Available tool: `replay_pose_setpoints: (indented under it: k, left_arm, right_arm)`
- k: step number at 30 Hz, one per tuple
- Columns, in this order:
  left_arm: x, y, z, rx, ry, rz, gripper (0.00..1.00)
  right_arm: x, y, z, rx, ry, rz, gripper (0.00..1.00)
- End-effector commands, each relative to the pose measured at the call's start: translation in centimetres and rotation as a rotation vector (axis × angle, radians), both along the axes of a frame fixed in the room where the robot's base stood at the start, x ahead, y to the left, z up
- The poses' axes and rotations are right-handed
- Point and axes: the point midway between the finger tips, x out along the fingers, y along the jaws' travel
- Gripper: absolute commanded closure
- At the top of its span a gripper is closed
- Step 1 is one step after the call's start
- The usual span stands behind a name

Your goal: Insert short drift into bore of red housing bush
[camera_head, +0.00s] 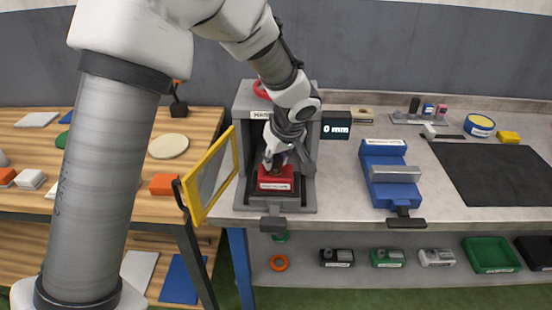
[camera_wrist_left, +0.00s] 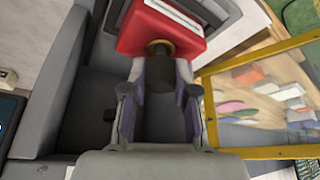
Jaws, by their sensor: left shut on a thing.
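The red housing (camera_head: 276,183) sits inside the grey press on the bench in the head view. It also shows at the top of the left wrist view (camera_wrist_left: 165,32), with a brass-coloured bush (camera_wrist_left: 160,46) in its face. My left gripper (camera_head: 273,163) reaches into the press over the housing. Its fingers are closed around the short drift (camera_wrist_left: 158,72), a dark cylinder. The drift's far end meets the bush's opening; how deep it sits in the bore I cannot tell. My right gripper is not in view.
The grey press (camera_head: 307,185) surrounds the gripper closely. Its yellow-framed guard (camera_head: 211,175) stands open at the left. A 0 mm display (camera_head: 336,125) and a blue vise (camera_head: 391,172) stand to the right. Bare bench lies between press and vise.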

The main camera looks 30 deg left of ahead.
Motion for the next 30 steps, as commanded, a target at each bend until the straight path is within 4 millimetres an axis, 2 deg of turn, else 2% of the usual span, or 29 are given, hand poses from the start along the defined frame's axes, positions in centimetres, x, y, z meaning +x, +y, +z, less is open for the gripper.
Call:
replay_pose_setpoints:
  k: [15,30]
  left_arm:
    - [0.0,0.0,-1.2,0.000,0.000,0.000,1.00]
    - [0.0,0.0,0.8,0.000,-0.001,0.000,1.00]
  right_arm:
    - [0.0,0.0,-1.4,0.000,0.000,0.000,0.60]
    - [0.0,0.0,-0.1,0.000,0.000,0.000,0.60]
